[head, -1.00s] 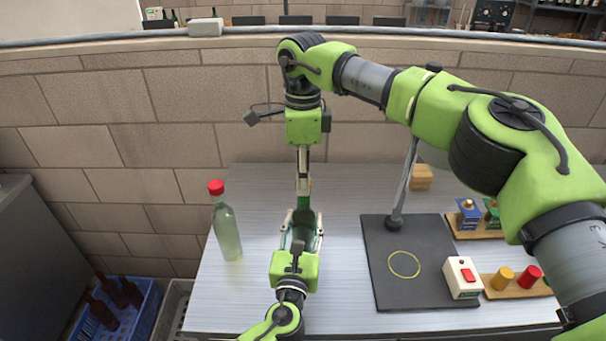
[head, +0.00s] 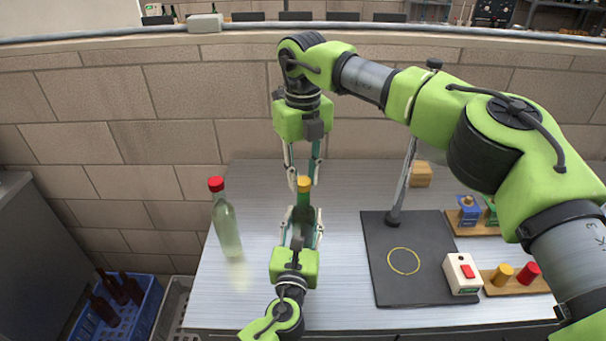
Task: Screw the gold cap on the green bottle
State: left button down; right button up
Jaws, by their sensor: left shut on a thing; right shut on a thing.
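The green bottle (head: 304,208) stands upright on the bench, its body partly hidden by my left gripper. My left gripper (head: 303,222) is shut on the bottle, one finger on each side. The gold cap (head: 304,183) sits at the top of the bottle's neck. My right gripper (head: 304,177) points down from above and is shut on the cap, with its fingers on the left and right of it. I cannot tell how deep the cap sits on the thread.
A clear bottle with a red cap (head: 226,228) stands to the left. A dark board (head: 425,269) with a yellow ring and lamp post is on the right. Beyond are a white box with red button (head: 462,274) and a rack (head: 520,286) with gold and red caps.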

jog(key=m, duration=1.5)
jog(key=shift+m, duration=0.3)
jog(key=m, duration=0.4)
jog(key=shift+d, duration=0.1)
jog(key=m, duration=0.3)
jog(key=shift+m, duration=0.4)
jog(key=m, duration=0.7)
jog(key=o, duration=0.6)
